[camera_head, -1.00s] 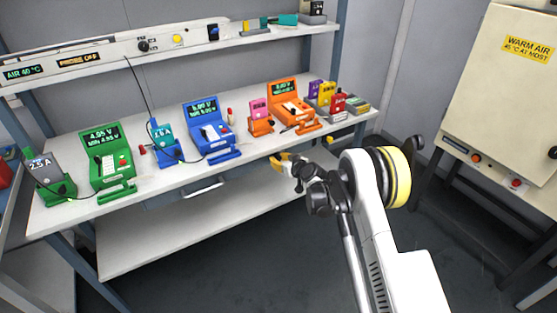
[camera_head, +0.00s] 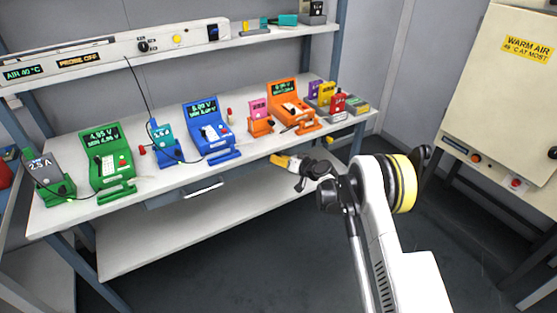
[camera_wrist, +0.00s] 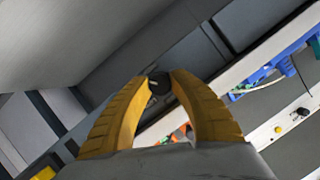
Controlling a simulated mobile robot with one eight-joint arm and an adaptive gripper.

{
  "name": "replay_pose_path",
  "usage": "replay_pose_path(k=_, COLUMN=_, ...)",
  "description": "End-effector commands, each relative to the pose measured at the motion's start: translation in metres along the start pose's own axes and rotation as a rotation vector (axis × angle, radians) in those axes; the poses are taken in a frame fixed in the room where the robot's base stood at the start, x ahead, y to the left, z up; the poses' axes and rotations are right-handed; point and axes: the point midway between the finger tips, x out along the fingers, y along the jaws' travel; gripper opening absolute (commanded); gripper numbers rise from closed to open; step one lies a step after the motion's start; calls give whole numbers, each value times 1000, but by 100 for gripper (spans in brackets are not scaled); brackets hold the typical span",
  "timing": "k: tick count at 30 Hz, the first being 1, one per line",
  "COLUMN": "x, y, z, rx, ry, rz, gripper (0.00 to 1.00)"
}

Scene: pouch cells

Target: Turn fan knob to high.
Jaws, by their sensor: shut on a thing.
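My gripper (camera_head: 283,160) is at the front edge of the bench, below the orange unit. In the wrist view its two yellow fingers (camera_wrist: 160,85) have closed in on a small dark round knob (camera_wrist: 158,79) with a pale mark, at their tips. The knob is hidden by the gripper in the head view. Another black knob (camera_head: 143,46) with small markings sits on the upper shelf panel, far from my gripper. It also shows at the right of the wrist view (camera_wrist: 302,113). I cannot read a fan label on either knob.
The bench top (camera_head: 75,212) carries green, blue and orange units (camera_head: 291,108) and small colored cells. A cream cabinet (camera_head: 500,90) labelled warm air stands at the right. A lower shelf (camera_head: 130,255) runs under the bench. The floor in front is clear.

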Motion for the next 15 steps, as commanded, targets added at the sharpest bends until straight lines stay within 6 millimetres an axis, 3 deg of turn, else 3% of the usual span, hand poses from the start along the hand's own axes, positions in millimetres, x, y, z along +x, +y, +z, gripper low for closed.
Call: replay_pose_path(k=15, x=0, y=0, z=1, rx=62, ry=-2, rz=-27, gripper=0)
